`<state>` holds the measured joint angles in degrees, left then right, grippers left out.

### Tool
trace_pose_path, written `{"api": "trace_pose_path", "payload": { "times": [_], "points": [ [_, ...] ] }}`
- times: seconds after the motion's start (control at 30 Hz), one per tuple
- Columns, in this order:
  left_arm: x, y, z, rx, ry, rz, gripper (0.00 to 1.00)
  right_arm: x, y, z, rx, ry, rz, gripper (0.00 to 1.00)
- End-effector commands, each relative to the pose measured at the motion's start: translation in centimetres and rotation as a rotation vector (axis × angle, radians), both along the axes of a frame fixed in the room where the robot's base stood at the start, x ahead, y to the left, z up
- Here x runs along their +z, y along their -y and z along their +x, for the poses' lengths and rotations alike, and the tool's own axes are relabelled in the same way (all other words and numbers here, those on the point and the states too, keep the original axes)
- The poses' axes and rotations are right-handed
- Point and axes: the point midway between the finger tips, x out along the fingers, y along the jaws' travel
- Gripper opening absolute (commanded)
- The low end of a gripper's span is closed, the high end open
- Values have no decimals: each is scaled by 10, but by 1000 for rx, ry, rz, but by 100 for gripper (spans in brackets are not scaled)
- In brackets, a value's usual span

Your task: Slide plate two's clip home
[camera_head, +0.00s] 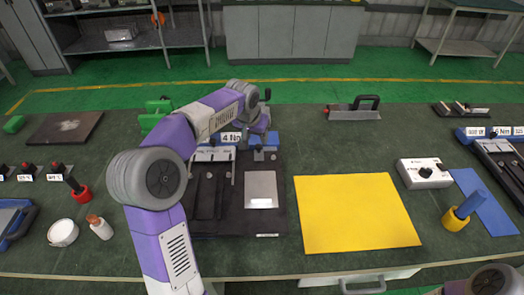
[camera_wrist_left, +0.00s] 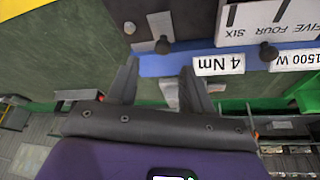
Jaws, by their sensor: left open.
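A black fixture board (camera_head: 275,222) lies left of centre on the bench, with a blue strip (camera_wrist_left: 150,66) along its back. A pale grey plate (camera_head: 261,185) lies on the board's right half. A white "4 Nm" label (camera_wrist_left: 218,65) and dark knobs (camera_wrist_left: 162,45) show at the blue strip in the left wrist view. I cannot tell which part is plate two's clip. My left gripper (camera_wrist_left: 160,82) is open and empty, its fingertips close to the blue strip near the label. In the head view my arm hides part of the board. My right gripper is out of view.
A yellow sheet (camera_head: 357,213) lies right of the board. A white box with a knob (camera_head: 425,173) and a blue sheet (camera_head: 484,202) are farther right. A black-handled metal tool (camera_head: 353,108) lies behind. A white cup (camera_head: 63,233) and small bottle (camera_head: 99,227) stand left.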

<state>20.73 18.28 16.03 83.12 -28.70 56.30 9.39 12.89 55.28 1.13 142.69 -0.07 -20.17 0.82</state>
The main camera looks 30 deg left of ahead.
Motion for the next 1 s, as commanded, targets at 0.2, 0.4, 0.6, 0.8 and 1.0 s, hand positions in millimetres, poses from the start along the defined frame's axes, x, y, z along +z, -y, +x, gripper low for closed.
{"api": "trace_pose_path", "payload": {
  "times": [0.2, 0.4, 0.6, 0.8, 1.0],
  "points": [
    [-12, -5, 3, 8, 0, 7, 51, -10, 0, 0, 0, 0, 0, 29],
    [-44, -7, 16, 8, 0, 7, 51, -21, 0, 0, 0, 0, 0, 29],
    [-64, -8, 25, 8, 2, 7, 51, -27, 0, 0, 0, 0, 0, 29],
    [-68, -8, 27, 8, 3, 7, 51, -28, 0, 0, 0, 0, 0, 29],
    [-68, -8, 27, 8, 3, 7, 45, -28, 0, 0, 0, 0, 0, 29]
  ]
}}
